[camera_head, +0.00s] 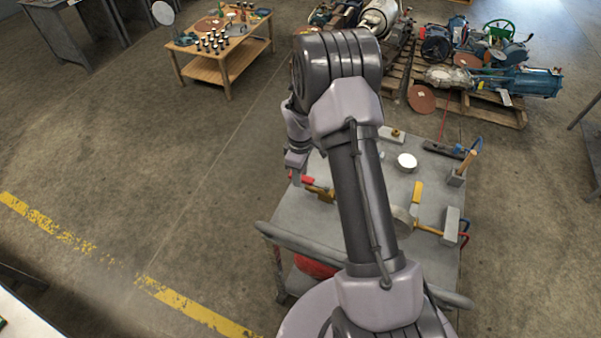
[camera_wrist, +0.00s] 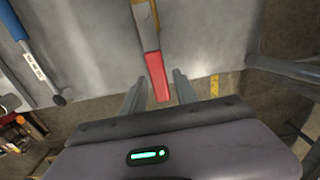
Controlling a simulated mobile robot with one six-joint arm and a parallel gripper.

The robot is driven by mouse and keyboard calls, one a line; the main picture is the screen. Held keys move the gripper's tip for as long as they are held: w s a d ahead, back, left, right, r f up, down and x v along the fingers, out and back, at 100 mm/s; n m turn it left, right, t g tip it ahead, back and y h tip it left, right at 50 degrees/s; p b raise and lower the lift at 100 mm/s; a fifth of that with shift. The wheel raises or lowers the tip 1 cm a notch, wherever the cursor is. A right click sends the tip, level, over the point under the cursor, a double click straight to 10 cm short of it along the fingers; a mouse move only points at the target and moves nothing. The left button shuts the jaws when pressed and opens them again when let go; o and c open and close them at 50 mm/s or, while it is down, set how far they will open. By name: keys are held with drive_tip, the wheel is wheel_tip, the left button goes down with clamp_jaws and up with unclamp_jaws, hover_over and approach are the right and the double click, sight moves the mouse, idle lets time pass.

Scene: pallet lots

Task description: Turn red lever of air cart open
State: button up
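The red lever (camera_wrist: 157,76) shows in the wrist view as a red-ended grey bar running from a brass fitting (camera_wrist: 143,15) toward my gripper. My gripper (camera_wrist: 159,82) is open, with one finger on each side of the red end. Gaps show on both sides, so the fingers look apart from it; I cannot tell the depth. In the head view the red lever (camera_head: 303,179) shows at the left edge of the grey air cart (camera_head: 400,262), beside my wrist. My arm hides part of the cart top and the fitting.
Pallets with machinery (camera_head: 480,100) stand behind.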

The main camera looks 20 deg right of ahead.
drive_tip(key=shift+o, duration=0.3)
wheel_tip(320, 180, up, 17)
drive_tip(key=p, duration=0.4)
drive_tip(key=shift+r, duration=0.2)
